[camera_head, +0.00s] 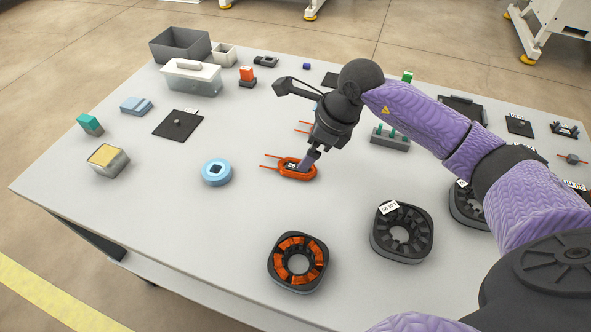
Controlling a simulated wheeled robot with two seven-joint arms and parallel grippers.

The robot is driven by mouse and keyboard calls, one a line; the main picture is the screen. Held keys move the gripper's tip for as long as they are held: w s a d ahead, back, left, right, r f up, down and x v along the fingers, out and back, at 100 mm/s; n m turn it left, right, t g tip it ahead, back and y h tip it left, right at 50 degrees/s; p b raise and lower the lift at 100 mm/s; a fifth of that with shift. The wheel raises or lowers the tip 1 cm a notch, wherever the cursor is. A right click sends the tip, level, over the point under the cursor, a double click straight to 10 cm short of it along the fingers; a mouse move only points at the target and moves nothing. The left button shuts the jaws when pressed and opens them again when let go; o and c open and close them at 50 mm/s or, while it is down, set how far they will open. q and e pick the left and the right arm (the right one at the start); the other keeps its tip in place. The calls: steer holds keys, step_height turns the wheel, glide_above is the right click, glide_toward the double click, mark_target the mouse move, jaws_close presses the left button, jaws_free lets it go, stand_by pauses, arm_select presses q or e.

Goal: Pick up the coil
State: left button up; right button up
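An orange oval coil (296,177) with two thin leads pointing left lies near the middle of the table. My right gripper (307,162) reaches down from above, with its fingertips at the right part of the coil. The fingers overlap in this view, so I cannot tell whether they are closed on it or only touching. Orange leads (304,127) of what looks like another coil show just behind, the rest hidden by my gripper. My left gripper is not in view.
A blue round spool (216,172) stands left of the coil. A black stator with copper windings (298,288) and an empty black stator (402,243) stand in front. Bins (180,45) and small parts line the back. The table's front left (130,220) is clear.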

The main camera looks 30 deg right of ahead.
mark_target(291, 171)
steer(key=b+x, duration=0.3)
steer(key=x, duration=0.3)
steer(key=shift+w+d+f, duration=0.1)
steer(key=shift+f, duration=0.25)
steer(key=shift+r, duration=0.15)
steer(key=c, duration=1.3)
